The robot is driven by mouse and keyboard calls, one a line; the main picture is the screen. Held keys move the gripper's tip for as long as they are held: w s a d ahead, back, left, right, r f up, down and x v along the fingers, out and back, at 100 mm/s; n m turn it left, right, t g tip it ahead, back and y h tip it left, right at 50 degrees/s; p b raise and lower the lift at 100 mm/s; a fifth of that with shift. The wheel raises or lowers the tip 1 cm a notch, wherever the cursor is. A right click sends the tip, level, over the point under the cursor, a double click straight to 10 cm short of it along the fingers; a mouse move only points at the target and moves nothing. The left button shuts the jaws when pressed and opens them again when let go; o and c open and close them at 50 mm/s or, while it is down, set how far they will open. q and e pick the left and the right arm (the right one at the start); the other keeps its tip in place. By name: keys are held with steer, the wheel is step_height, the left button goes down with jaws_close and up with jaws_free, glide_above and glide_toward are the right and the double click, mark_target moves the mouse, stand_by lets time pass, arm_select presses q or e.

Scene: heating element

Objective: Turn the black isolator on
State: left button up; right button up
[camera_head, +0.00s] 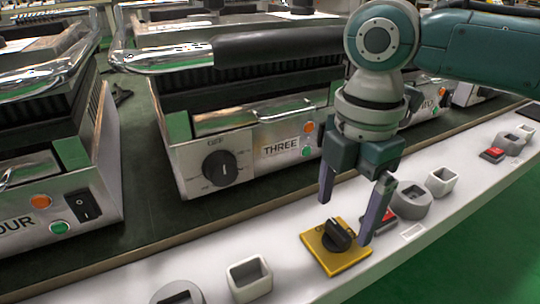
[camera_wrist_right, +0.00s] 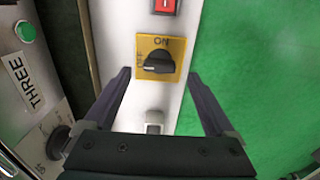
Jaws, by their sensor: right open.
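The black isolator (camera_head: 337,236) is a black rotary knob on a square yellow plate (camera_head: 318,254), set on the white ledge. In the right wrist view the black knob (camera_wrist_right: 158,63) lies between and beyond the fingertips, with "ON" printed above it on the yellow plate (camera_wrist_right: 175,48). My right gripper (camera_head: 346,220) is open, its two fingers pointing down around the sides of the knob from above, with nothing held. Whether a fingertip touches the plate I cannot tell. My left gripper is not in view.
A red switch (camera_head: 384,219), a grey round socket (camera_head: 411,200) and a white square holder (camera_head: 440,181) stand on the ledge right of the isolator. Another white holder (camera_head: 249,279) is to its left. The grill marked THREE (camera_head: 281,148) stands behind.

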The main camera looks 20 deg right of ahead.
mark_target(340, 228)
step_height(340, 228, down, 4)
steer(key=shift+r+b, duration=0.15)
steer(key=shift+b, duration=0.4)
steer(key=shift+c, duration=0.2)
steer(key=shift+r, duration=0.1)
steer(key=c, duration=1.3)
